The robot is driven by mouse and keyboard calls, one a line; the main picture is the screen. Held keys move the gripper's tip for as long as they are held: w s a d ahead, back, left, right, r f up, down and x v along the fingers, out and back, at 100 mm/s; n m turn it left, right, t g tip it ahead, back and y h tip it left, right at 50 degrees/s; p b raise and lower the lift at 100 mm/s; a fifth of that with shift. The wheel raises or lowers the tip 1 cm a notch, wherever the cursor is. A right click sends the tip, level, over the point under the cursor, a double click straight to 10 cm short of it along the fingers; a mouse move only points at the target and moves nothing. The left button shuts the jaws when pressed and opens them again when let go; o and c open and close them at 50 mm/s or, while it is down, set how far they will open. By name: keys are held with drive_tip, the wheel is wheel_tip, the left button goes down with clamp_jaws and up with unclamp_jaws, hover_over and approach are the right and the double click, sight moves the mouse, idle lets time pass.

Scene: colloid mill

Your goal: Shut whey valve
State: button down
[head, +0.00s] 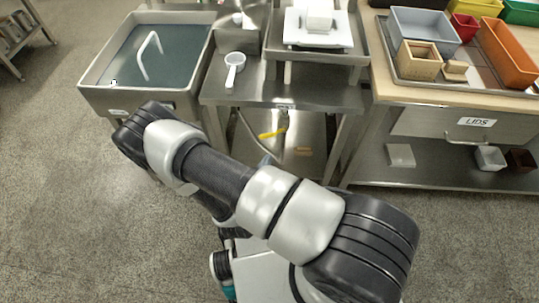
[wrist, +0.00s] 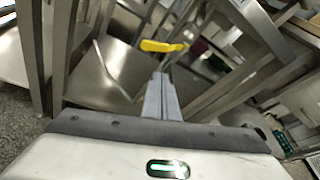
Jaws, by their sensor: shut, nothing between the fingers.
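The yellow valve lever (head: 272,134) shows under the steel table in the head view, between the table's legs. It also shows in the wrist view (wrist: 160,46), lying roughly level across the picture, just beyond my fingertips. My gripper (wrist: 160,78) is shut with its fingers together and nothing between them. It points towards the lever, and a small gap shows between fingertips and lever in the picture. In the head view my arm hides most of the gripper. The valve body is too small to make out clearly.
The steel table (head: 300,95) stands above the lever, its legs on both sides. A steel basin (head: 190,100) of dark liquid is at left. A bench (head: 420,120) with bins and a lower shelf is at right. A white ladle (head: 234,65) lies on the table. Floor at left is clear.

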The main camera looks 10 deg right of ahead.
sight(267, 136)
drive_tip(key=w+d+f+n+b, duration=0.1)
drive_tip(key=w+d+f+b, duration=0.3)
drive_tip(key=w, duration=0.3)
drive_tip(key=shift+w+a+r+y+p, duration=0.2)
drive_tip(key=shift+w+a+r, duration=0.1)
drive_tip(key=shift+a+r, duration=0.25)
drive_tip(key=shift+w+a+r+y+p, duration=0.25)
drive_tip(key=shift+a+r, duration=0.1)
drive_tip(key=shift+r, duration=0.3)
